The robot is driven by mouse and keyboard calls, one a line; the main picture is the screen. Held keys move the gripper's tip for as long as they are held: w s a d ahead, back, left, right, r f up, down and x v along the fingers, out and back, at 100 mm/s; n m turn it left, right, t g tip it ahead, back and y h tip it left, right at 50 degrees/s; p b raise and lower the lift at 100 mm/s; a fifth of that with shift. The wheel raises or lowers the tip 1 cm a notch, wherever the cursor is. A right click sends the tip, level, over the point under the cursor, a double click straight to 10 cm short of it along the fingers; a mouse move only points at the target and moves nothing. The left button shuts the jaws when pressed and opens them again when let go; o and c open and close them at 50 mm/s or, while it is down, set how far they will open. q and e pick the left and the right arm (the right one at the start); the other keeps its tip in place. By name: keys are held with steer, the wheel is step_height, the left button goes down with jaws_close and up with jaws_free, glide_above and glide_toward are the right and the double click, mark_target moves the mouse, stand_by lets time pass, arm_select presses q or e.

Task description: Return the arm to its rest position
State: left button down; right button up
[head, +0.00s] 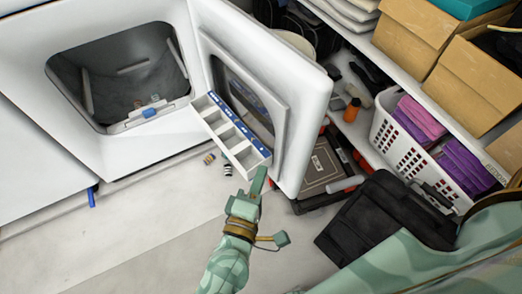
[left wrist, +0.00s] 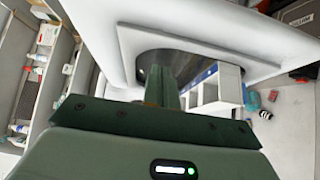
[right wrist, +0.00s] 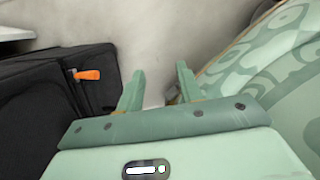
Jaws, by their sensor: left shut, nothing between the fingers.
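My left gripper (head: 259,182) is shut and empty. In the head view its fingertips are just below the near end of a white compartment tray (head: 236,146) with blue labels; I cannot tell whether they touch it. In the left wrist view the closed fingers (left wrist: 162,88) stand in front of the round window of the open white door (left wrist: 100,30), with the tray (left wrist: 208,97) just to their right. My right gripper (right wrist: 158,90) is open with nothing between its fingers, beside a black bag (right wrist: 40,95). It does not show clearly in the head view.
The white machine (head: 115,165) has a dark opening (head: 110,70), with its door (head: 300,110) swung open. Small cylinders (head: 227,170) lie on the pale floor (head: 130,225). A white basket (head: 395,135), cardboard boxes (head: 480,75) and a black bag (head: 385,215) stand at the right.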

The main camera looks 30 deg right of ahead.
arm_select(q)
steer(key=v, duration=0.5)
steer(key=shift+s+d+p, duration=0.25)
steer(key=shift+d+p, duration=0.05)
steer(key=shift+p, duration=0.05)
